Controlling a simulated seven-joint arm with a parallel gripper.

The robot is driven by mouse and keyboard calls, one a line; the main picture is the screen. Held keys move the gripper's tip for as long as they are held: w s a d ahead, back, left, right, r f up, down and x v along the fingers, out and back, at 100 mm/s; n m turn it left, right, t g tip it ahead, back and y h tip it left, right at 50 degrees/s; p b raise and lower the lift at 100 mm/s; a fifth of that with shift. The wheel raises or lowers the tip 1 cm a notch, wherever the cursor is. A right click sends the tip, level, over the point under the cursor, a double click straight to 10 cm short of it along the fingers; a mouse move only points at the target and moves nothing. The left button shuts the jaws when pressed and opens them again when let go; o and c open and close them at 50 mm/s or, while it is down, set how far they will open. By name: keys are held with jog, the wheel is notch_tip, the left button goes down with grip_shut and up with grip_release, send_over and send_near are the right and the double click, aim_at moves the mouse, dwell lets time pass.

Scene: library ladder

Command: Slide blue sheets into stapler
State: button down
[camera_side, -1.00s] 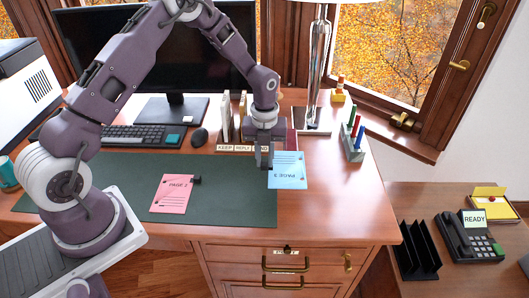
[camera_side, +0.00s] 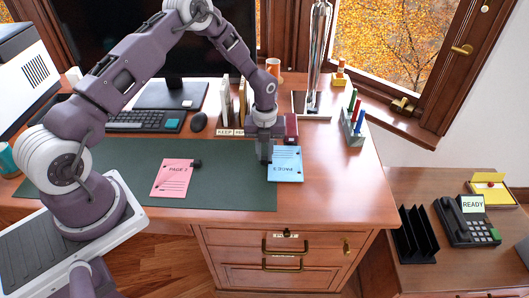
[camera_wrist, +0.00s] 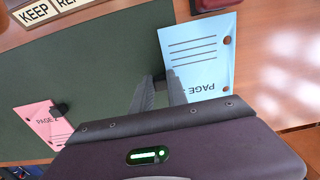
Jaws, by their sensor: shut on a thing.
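The blue sheets (camera_side: 286,168), printed with PAGE and dark lines, lie near the right end of the green mat, partly on bare wood; they also show in the wrist view (camera_wrist: 200,55). My gripper (camera_side: 266,156) is low at their left edge, shut on that edge, with its fingers (camera_wrist: 162,80) reaching the sheets near the printed word. A dark red object, apparently the stapler (camera_side: 291,127), stands just behind the sheets' far edge. Its end shows at the top of the wrist view (camera_wrist: 213,4). I cannot tell whether the sheets are inside its mouth.
Pink sheets (camera_side: 172,179) with a black clip (camera_side: 196,163) lie on the green mat (camera_side: 110,160). A KEEP/REPLY sorter (camera_side: 229,132) stands behind my gripper. Wood at the front right is clear.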

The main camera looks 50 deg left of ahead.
jog(key=shift+w+a, duration=1.8)
jog(key=c, duration=1.2)
grip_release()
jog(key=shift+c, duration=0.2)
jog(key=shift+r, duration=0.1)
notch_tip(320, 180, up, 7)
